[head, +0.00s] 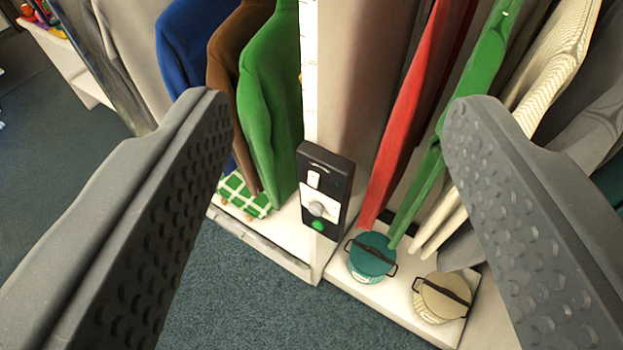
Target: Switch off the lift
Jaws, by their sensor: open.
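A black control box (323,190) is fixed low on a white post, between two groups of hanging clothes. It has a white switch at the top (313,179), a pale round knob (318,208) in the middle and a lit green button or lamp (318,225) at the bottom. My gripper (335,118) is open and empty. Its two grey studded fingers stand wide apart, one at the left and one at the right. The box shows in the gap between them, farther off, and neither finger appears to touch it. The lift itself cannot be told from this view.
Blue, brown and green garments (268,105) hang left of the post; red, green and cream ones (405,120) hang right. A teal lidded pot (371,256) and a cream one (441,297) stand on the white base shelf (385,297). Blue carpet (240,290) lies clear in front.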

